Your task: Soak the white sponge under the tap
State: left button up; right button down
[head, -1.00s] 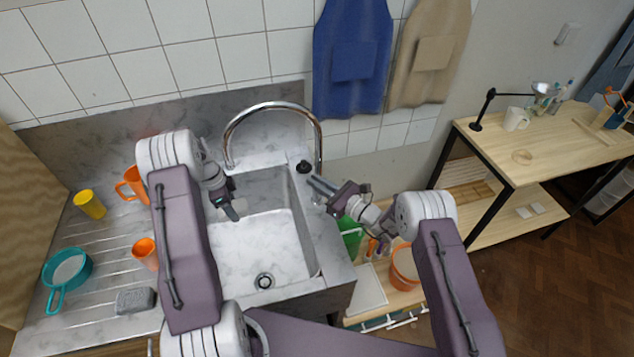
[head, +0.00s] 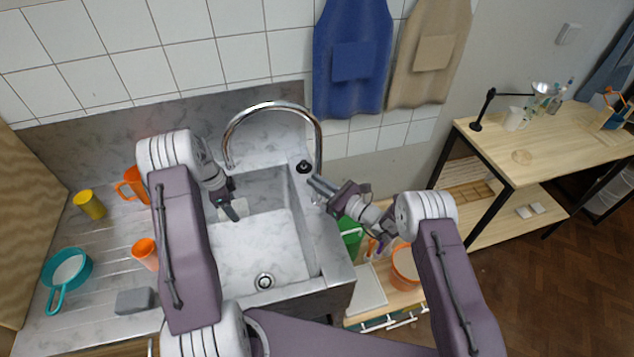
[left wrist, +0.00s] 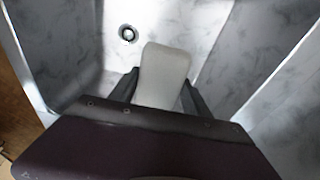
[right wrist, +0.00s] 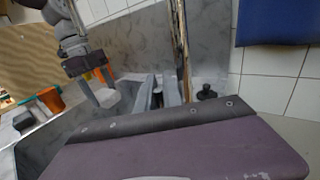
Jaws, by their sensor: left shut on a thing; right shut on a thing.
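The white sponge (left wrist: 165,75) is between the fingers of my left gripper (left wrist: 160,88), which is shut on it. In the head view the sponge (head: 240,206) is over the left side of the sink basin (head: 262,245), below the spout end. The chrome tap (head: 273,106) arches over the back of the sink. My right gripper (head: 318,188) is at the tap's foot on the right, shut on a small part there that looks like the tap lever. That part is mostly hidden by the fingers. I cannot make out any water stream.
A grey sponge-like block (head: 135,301), a teal pan (head: 67,268), a yellow cup (head: 90,204) and orange cups (head: 145,252) stand on the drainboard at left. A black knob (head: 304,167) is beside the tap. The basin floor is clear around the drain (head: 264,282).

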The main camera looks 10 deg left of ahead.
jog(key=shift+s+a+f+n+h, duration=0.25)
jog(key=shift+s+a+n+h, duration=0.15)
jog(key=shift+a+n, duration=0.2)
jog(key=c, duration=1.8)
grip_release()
jog(key=shift+w, duration=0.1)
jog(key=v, duration=1.2)
jog(key=shift+d+r, duration=0.1)
jog(key=shift+d, duration=0.05)
